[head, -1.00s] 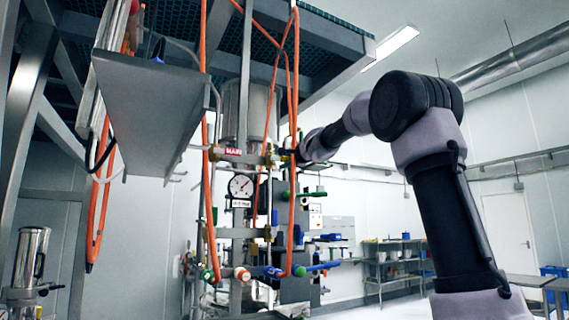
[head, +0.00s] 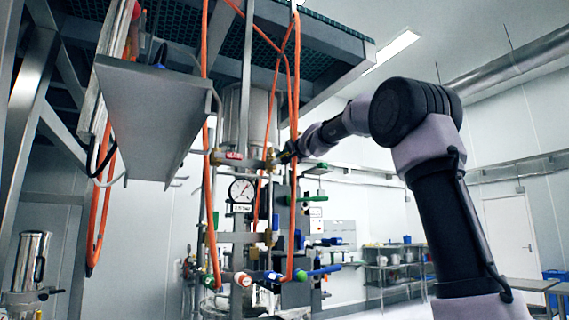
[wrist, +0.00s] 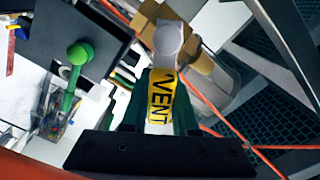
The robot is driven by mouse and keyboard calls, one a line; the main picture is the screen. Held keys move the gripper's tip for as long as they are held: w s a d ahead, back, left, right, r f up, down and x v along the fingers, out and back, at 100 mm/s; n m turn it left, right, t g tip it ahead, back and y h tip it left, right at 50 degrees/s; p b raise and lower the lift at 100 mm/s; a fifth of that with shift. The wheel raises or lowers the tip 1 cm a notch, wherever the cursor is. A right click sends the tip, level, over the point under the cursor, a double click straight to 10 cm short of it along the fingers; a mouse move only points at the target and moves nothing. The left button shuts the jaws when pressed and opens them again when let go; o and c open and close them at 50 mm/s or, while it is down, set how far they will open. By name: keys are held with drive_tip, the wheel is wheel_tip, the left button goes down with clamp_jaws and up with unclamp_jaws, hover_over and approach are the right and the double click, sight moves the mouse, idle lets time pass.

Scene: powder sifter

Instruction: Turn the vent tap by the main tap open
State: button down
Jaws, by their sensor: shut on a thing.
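The vent tap's lever (wrist: 160,98) carries a yellow label reading VENT and runs up to a pale round end in the wrist view. My gripper (wrist: 157,112) is shut on this lever, with a dark green finger on each side of it. A tan, brass-like fitting (wrist: 200,78) lies just right of the lever's far end. In the head view my gripper (head: 284,155) is at the pipework, right of the red main tap label (head: 233,155). The lever itself cannot be made out there.
A dial gauge (head: 241,190) sits below the main label. Orange hoses (head: 295,120) hang close to my gripper. A green-handled tap (head: 315,170) is just below right of it. A grey metal box (head: 155,110) hangs at left, under a platform.

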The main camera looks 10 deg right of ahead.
sight(272, 156)
drive_tip(key=a+n, duration=0.1)
drive_tip(key=n, duration=0.2)
drive_tip(key=a+r+n, duration=0.1)
drive_tip(key=n, duration=0.2)
drive_tip(key=s+a+r+n, duration=0.1)
drive_tip(key=n, duration=0.2)
drive_tip(key=shift+a+r, duration=0.1)
drive_tip(key=shift+a, duration=0.05)
drive_tip(key=shift+s+a+n, duration=0.15)
drive_tip(key=shift+a+n, duration=0.4)
drive_tip(key=shift+n, duration=0.75)
drive_tip(key=shift+a, duration=0.1)
drive_tip(key=c, duration=0.7)
unclamp_jaws()
drive_tip(key=shift+r, duration=0.1)
drive_tip(key=shift+s, duration=0.1)
